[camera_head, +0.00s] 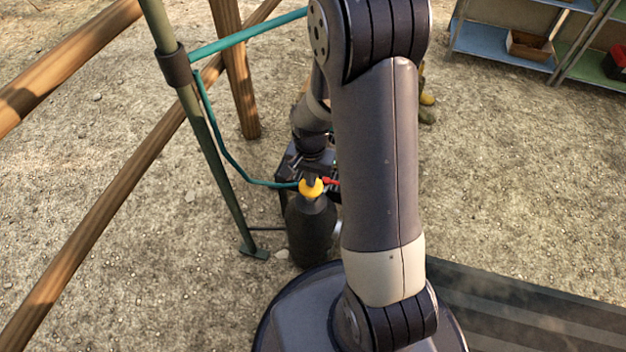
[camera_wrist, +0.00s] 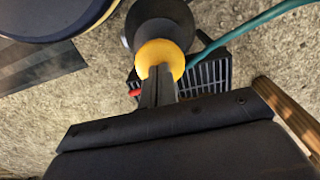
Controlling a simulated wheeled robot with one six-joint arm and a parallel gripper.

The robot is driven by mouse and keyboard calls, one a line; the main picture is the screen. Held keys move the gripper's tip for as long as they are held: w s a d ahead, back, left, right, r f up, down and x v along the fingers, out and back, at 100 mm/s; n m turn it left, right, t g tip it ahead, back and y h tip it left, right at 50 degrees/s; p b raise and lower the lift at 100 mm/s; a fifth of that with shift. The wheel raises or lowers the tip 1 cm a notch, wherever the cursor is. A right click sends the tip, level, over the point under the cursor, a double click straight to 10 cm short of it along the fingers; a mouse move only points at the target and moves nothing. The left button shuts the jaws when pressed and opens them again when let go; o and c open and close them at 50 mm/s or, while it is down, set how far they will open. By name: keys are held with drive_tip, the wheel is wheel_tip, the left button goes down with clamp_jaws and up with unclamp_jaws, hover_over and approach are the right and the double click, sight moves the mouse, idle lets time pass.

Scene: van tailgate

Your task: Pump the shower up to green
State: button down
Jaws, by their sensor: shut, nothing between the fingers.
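The shower is a dark pressure tank (camera_head: 311,232) standing on the ground, with a yellow pump knob (camera_head: 311,188) on top. A teal hose (camera_head: 238,165) runs from it to a green pole (camera_head: 205,130). My gripper (camera_head: 311,180) is shut, with its fingertips at the top of the knob; contact cannot be told. In the wrist view the closed fingers (camera_wrist: 158,78) overlap the yellow knob (camera_wrist: 160,56), and the dark tank (camera_wrist: 152,18) shows behind it. A pale edge at the tank's right is mostly hidden by my arm; no gauge reading or green zone is legible.
A black slatted crate (camera_wrist: 208,76) stands beside the tank, with a small red part (camera_wrist: 135,92) near it. Wooden rails (camera_head: 95,215) cross the left side. Shelves (camera_head: 500,42) stand at the back right. A dark striped mat (camera_head: 530,310) lies front right. Open gravel lies between.

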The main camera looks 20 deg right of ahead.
wheel_tip(320, 180, down, 2)
drive_tip(key=shift+b, duration=0.55)
drive_tip(key=shift+r, duration=0.2)
wheel_tip(320, 180, up, 5)
drive_tip(key=p, duration=0.4)
drive_tip(key=shift+f, duration=0.25)
drive_tip(key=shift+f+b, duration=1.85)
drive_tip(key=shift+f, duration=0.65)
drive_tip(key=shift+r+p, duration=2.25)
drive_tip(key=shift+r, duration=0.4)
